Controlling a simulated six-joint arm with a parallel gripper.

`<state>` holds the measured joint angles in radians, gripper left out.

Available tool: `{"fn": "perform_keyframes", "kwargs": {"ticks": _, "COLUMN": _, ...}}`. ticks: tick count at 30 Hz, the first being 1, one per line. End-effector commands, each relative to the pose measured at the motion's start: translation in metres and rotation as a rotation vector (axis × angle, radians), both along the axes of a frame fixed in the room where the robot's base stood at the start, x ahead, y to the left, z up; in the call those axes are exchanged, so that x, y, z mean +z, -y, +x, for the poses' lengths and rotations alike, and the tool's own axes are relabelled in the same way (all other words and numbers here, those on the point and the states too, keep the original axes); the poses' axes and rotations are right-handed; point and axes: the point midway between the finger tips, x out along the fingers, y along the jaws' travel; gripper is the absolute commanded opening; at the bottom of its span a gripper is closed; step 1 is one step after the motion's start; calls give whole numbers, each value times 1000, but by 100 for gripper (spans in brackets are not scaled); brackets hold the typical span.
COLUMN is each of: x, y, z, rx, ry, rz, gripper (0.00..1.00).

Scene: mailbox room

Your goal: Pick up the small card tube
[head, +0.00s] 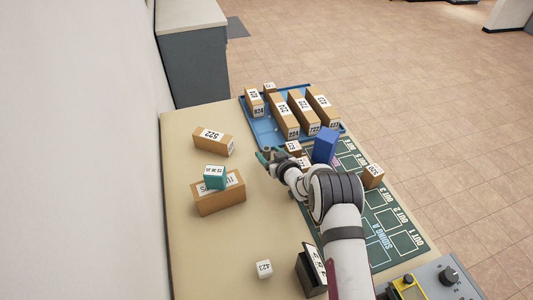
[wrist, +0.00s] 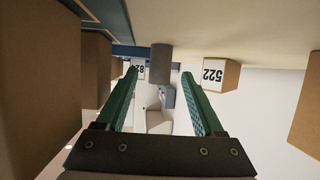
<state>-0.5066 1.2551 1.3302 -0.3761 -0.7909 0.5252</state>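A small dark, round-sided piece, seemingly the card tube (wrist: 161,64), stands between the tips of my gripper's fingers in the wrist view. There is a gap on both sides of it, and I see no contact. My gripper (wrist: 160,74) is open, its two green fingers spread. In the head view my gripper (head: 266,156) is low over the table, just left of the blue tray's near corner. A tiny brownish top, likely the tube's (head: 267,149), shows there, mostly hidden by the fingers.
The blue tray (head: 262,132) holds several brown boxes behind my gripper. A box marked 522 (head: 213,141) lies left. A teal cube (head: 215,171) sits on another brown box (head: 219,204). A blue block (head: 325,145) stands right. A white cube (head: 264,269) lies near the front.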

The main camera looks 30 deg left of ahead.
Motion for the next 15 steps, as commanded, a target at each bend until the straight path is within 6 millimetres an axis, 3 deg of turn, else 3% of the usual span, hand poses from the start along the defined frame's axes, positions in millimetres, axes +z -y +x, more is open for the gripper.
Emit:
{"fn": "perform_keyframes", "kwargs": {"ticks": 1, "x": 0, "y": 0, "z": 0, "rx": 0, "ry": 0, "rz": 0, "gripper": 62}}
{"fn": "perform_keyframes", "kwargs": {"ticks": 11, "x": 0, "y": 0, "z": 0, "rx": 0, "ry": 0, "rz": 0, "gripper": 3}}
{"fn": "perform_keyframes", "kwargs": {"ticks": 15, "x": 0, "y": 0, "z": 0, "rx": -1, "ry": 0, "rz": 0, "gripper": 0}}
